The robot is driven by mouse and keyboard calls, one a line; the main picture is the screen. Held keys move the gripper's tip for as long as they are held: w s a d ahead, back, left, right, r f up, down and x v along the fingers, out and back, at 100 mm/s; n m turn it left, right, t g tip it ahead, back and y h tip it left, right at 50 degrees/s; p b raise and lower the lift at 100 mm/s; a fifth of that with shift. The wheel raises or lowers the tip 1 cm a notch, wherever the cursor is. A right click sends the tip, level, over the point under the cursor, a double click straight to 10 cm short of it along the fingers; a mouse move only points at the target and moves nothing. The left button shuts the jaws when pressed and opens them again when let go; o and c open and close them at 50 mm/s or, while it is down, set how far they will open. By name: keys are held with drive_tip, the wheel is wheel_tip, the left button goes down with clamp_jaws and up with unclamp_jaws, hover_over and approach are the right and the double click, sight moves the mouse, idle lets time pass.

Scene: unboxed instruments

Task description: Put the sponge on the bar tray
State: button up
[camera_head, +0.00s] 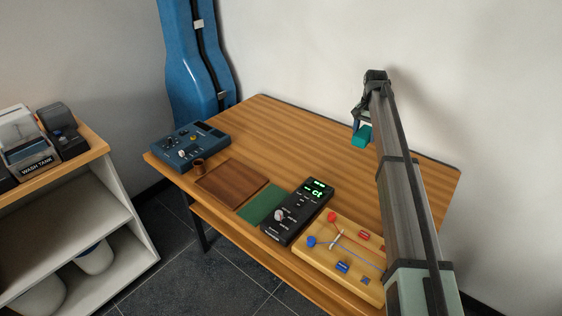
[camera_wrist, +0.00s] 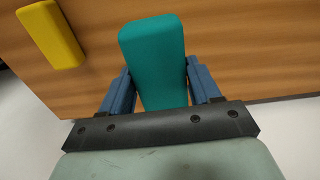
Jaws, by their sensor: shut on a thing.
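My gripper (camera_head: 359,122) is shut on a teal block (camera_head: 362,136), which looks like the sponge, and holds it above the right back part of the table. In the wrist view the teal block (camera_wrist: 155,60) sits between the two blue fingers. A flat brown wooden panel (camera_head: 231,188), possibly the bar tray, lies bare near the table's front left, well left of my gripper. A green flat piece (camera_head: 262,204) lies beside it. I cannot tell for sure which of the two is the bar tray.
A yellow block (camera_wrist: 50,34) lies on the table in the wrist view. A blue device (camera_head: 190,145) and a small brown cup (camera_head: 199,166) stand left of the panel. A black meter (camera_head: 298,212) and a wired wooden board (camera_head: 338,240) lie right. The table's back middle is clear.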

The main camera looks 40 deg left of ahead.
drive_tip(key=s+a+n, duration=0.1)
drive_tip(key=s+a, duration=0.6)
drive_tip(key=a, duration=0.3)
drive_tip(key=m, duration=0.1)
hover_over(232, 182)
drive_tip(key=shift+r, duration=0.35)
drive_tip(key=shift+f, duration=4.95)
drive_tip(key=shift+f, duration=0.1)
drive_tip(key=o, duration=1)
drive_tip(key=shift+o, duration=0.2)
